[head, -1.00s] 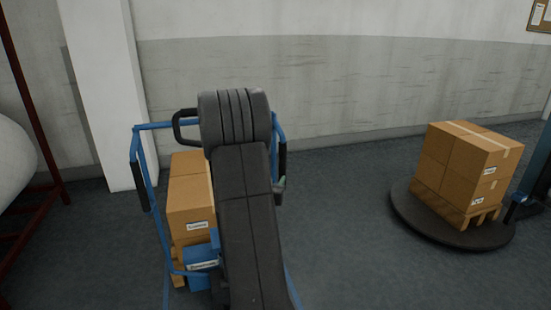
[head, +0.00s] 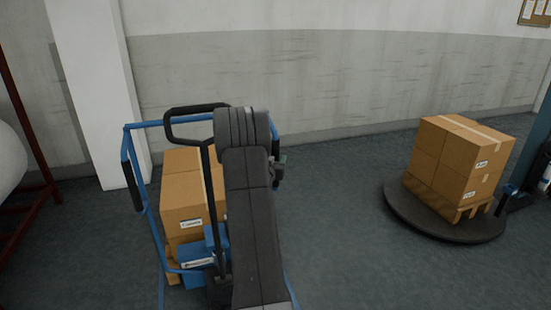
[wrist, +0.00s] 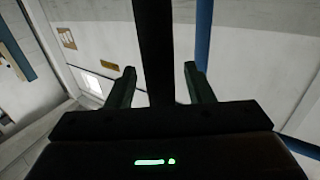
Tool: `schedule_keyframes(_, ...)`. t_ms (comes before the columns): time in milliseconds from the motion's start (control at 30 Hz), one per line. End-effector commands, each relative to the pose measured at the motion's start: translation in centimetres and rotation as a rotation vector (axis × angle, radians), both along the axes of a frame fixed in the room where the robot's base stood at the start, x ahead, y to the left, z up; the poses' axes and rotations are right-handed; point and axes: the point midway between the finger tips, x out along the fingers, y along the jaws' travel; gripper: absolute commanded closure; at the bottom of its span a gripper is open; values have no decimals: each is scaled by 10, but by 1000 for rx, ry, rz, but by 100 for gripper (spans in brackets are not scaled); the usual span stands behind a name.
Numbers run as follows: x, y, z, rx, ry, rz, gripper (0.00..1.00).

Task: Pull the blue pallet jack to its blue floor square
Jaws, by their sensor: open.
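The blue pallet jack (head: 197,273) stands low in front of me. Its black shaft (head: 211,190) rises to a black loop handle (head: 186,137), with its right end behind my arm. Stacked brown boxes (head: 183,185) stand behind the shaft. My gripper (wrist: 160,80) is open in the wrist view. A dark upright bar (wrist: 155,35) shows between its fingers; I cannot tell whether they touch it. In the head view my arm mostly hides the gripper. No blue floor square is in view.
A blue tubular frame (head: 150,225) with black grips surrounds the jack in the picture. Boxes on a pallet (head: 460,165) stand on a round dark turntable (head: 415,212) at right. A white pillar (head: 98,95) and red rack (head: 20,110) are at left. Floor between is clear.

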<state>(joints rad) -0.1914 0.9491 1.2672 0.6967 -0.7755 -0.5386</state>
Motion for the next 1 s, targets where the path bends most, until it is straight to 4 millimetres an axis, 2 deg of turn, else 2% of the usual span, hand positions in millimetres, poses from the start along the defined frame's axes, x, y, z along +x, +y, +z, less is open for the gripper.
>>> schedule_keyframes(367,7,-2,0,0,-1,0,52)
schedule_keyframes(433,7,-2,0,0,-1,0,60)
schedule_keyframes(633,7,-2,0,0,-1,0,100)
schedule_keyframes(867,6,-4,0,0,-1,-1,100)
schedule_keyframes(1000,2,-11,-3,1,1,-2,100)
